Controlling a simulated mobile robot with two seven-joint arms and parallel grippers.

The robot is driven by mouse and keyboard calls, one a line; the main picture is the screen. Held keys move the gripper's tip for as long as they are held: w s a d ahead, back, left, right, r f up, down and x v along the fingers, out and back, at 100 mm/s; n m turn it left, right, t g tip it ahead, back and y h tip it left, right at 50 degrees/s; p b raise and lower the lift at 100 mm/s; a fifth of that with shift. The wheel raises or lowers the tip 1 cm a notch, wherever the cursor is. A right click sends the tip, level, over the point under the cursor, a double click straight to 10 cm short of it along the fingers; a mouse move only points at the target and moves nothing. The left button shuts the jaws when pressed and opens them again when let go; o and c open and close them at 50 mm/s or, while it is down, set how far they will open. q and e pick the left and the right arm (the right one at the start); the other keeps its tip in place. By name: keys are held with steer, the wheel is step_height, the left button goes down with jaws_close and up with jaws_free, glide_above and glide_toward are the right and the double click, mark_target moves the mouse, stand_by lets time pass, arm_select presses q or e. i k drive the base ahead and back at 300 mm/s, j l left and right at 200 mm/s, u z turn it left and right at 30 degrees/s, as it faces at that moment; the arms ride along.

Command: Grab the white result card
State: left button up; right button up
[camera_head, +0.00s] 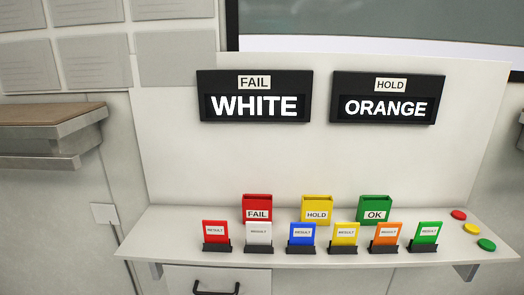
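The white result card (258,232) stands upright in a small black holder (258,249) on the white shelf. It is second from the left in a row of result cards, between the red card (215,231) and the blue card (302,233). The red FAIL box (257,203) stands right behind it. Neither of my grippers is in the head view.
Yellow (345,233), orange (387,232) and green (427,232) cards continue the row. A yellow HOLD box (317,207) and green OK box (375,207) stand behind. Wall signs read FAIL WHITE (254,96) and HOLD ORANGE (387,98). Colored discs (472,229) lie at right.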

mark_target(258, 233)
steer(key=z, duration=1.7)
steer(key=k+j, duration=0.65)
steer(key=j, duration=0.15)
